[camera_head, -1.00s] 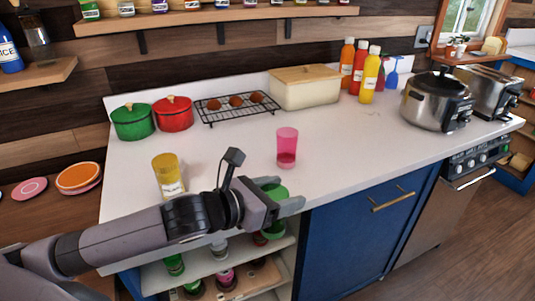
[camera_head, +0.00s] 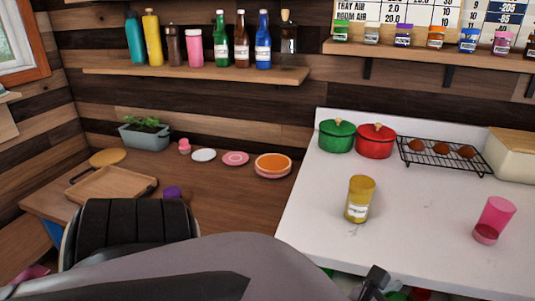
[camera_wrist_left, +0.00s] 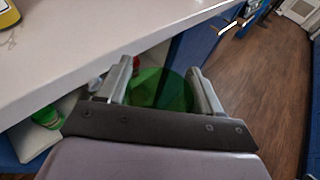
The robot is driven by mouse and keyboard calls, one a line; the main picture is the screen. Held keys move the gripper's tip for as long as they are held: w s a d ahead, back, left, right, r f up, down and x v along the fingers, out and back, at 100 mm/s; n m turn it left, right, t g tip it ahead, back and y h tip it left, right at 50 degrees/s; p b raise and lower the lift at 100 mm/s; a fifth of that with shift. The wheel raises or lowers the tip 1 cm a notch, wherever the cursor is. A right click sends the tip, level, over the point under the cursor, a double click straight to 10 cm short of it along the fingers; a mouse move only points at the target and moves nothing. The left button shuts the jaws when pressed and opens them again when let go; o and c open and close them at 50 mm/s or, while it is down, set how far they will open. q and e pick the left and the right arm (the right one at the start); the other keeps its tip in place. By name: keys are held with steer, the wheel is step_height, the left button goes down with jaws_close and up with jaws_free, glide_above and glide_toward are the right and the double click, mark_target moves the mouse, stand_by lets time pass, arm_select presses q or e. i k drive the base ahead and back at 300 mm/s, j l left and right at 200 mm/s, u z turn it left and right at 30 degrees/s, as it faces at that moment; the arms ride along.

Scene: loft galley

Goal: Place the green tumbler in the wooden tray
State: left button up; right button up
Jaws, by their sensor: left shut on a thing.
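The wooden tray (camera_head: 112,184) lies on the brown wooden counter at the left of the head view and looks empty. My forearm covers the area just in front of it. The green tumbler (camera_wrist_left: 160,92) is between the fingers of my left gripper (camera_wrist_left: 160,68) in the left wrist view. The gripper is shut on it, and the gripper's base hides part of the tumbler. It is held off the front edge of the white counter, above the floor and open shelves. My right gripper is not in view.
A yellow tumbler (camera_head: 359,199) and a pink tumbler (camera_head: 493,220) stand on the white counter (camera_head: 420,210). Around the tray are a planter (camera_head: 146,138), a round board (camera_head: 107,157), plates (camera_head: 273,163) and a purple item (camera_head: 172,192). Green and red pots (camera_head: 375,141) stand behind.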

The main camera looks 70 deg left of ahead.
mark_target(98, 185)
steer(key=k+j+u, duration=0.1)
steer(key=k+u, duration=0.15)
steer(key=k, duration=0.3)
steer(key=j+u, duration=0.15)
steer(key=u, duration=0.8)
steer(key=i+j, duration=0.1)
steer(key=j, duration=0.55)
steer(key=i+j, duration=0.1)
steer(key=j, duration=1.15)
steer(key=i+j, duration=0.15)
steer(key=j, duration=0.5)
steer(key=i+j, duration=0.1)
steer(key=j, duration=0.5)
